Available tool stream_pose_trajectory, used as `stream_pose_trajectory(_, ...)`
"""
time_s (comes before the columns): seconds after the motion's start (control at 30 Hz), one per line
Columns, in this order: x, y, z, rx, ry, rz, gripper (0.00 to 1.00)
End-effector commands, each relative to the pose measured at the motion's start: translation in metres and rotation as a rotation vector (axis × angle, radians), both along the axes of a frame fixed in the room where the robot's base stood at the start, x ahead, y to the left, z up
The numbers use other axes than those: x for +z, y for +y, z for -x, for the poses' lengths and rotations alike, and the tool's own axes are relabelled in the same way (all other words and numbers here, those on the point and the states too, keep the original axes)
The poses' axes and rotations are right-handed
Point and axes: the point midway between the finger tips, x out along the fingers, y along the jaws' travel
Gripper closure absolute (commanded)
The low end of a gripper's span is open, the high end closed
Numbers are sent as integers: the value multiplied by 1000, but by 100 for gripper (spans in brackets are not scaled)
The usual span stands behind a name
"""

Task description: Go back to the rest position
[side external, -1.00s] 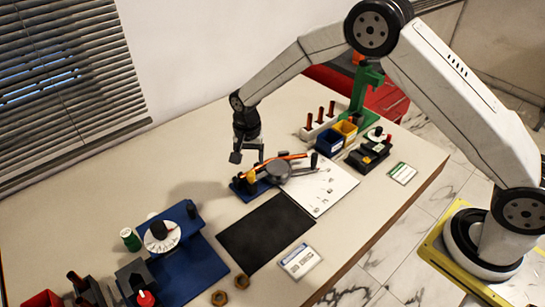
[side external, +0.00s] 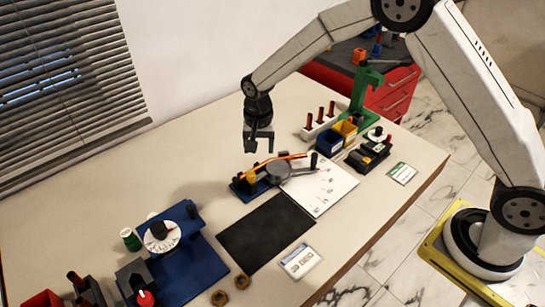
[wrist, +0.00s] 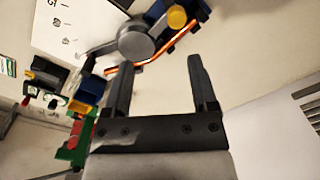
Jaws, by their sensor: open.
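My gripper (side external: 258,148) hangs in the air above the back of the table, just behind the gauge rig. In the wrist view my gripper (wrist: 158,75) has its two fingers apart with nothing between them. The gauge rig has a blue base (side external: 245,187), a grey round disc (side external: 278,173) and an orange strip (side external: 275,158). In the wrist view the grey disc (wrist: 136,41) and orange strip (wrist: 155,58) lie beyond the fingertips, and the fingers appear clear of them.
A white marked sheet (side external: 325,188) and a black mat (side external: 265,232) lie near the rig. Blue bin (side external: 329,142), yellow bin (side external: 346,129) and a green stand (side external: 364,92) are to the right. A blue dial fixture (side external: 185,270) stands front left. The table's back left is clear.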

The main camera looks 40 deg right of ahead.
Motion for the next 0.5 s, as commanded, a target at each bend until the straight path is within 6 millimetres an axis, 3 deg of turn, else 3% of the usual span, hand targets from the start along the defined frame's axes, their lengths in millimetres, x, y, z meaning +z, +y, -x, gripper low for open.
stream_pose_trajectory(0.5, 55, -55, 96, 343, -106, 21, 26)
